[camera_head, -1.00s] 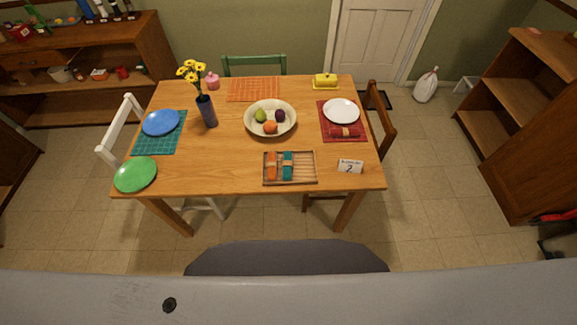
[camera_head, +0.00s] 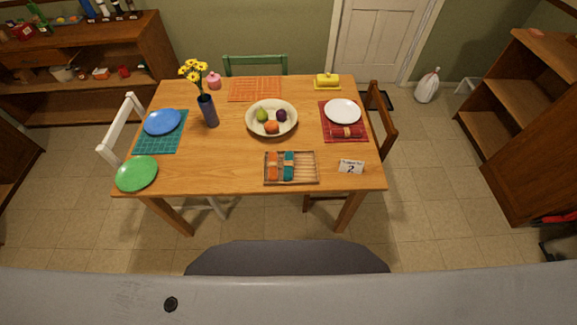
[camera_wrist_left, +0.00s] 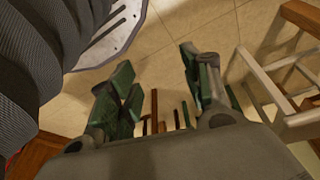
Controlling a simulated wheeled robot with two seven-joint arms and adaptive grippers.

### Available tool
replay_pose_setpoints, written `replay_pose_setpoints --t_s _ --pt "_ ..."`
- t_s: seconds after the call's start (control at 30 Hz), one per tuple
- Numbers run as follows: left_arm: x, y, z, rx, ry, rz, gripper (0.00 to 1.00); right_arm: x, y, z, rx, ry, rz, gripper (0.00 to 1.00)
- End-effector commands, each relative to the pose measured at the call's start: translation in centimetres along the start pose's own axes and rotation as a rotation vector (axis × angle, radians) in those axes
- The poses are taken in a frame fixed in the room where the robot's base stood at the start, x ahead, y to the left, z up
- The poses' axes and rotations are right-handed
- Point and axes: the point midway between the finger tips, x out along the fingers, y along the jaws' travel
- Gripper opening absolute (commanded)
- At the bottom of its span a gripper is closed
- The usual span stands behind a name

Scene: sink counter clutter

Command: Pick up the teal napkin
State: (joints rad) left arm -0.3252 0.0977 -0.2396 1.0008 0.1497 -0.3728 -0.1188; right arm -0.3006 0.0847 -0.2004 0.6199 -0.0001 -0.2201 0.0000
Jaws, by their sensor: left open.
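The teal napkin (camera_head: 289,166) is a small rolled bundle in a wooden tray (camera_head: 306,181) near the front edge of the table. It lies beside an orange rolled napkin (camera_head: 273,166). Neither gripper shows in the head view. In the left wrist view my left gripper (camera_wrist_left: 160,92) is open, its two fingers wide apart with nothing between them. That view shows floor tiles behind the fingers and no napkin.
The wooden table (camera_head: 225,160) also holds a fruit bowl (camera_head: 271,131), a vase with yellow flowers (camera_head: 209,110), a number sign (camera_head: 351,166), a green plate (camera_head: 137,173) and a red napkin (camera_head: 346,132) on a red mat. Chairs stand around the table.

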Motion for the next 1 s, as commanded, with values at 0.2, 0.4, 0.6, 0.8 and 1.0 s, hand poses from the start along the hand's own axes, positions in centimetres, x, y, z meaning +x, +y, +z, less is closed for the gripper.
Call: replay_pose_setpoints --t_s 0.2,0.4,0.6,0.8,1.0 --pt "-2.6 1.8 -7.7 0.021 0.096 0.047 0.48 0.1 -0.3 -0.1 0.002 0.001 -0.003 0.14" --pt "-5.9 3.9 -14.1 0.047 0.18 0.1 0.48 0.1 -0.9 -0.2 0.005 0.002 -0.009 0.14" --pt "-10.2 6.2 -19.9 0.08 0.266 0.157 0.48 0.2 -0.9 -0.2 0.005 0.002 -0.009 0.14" --pt "-15.3 8.7 -25.2 0.122 0.355 0.221 0.48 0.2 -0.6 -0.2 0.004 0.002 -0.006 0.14" --pt "-21.3 11.4 -29.6 0.171 0.445 0.288 0.48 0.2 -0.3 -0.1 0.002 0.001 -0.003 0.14"
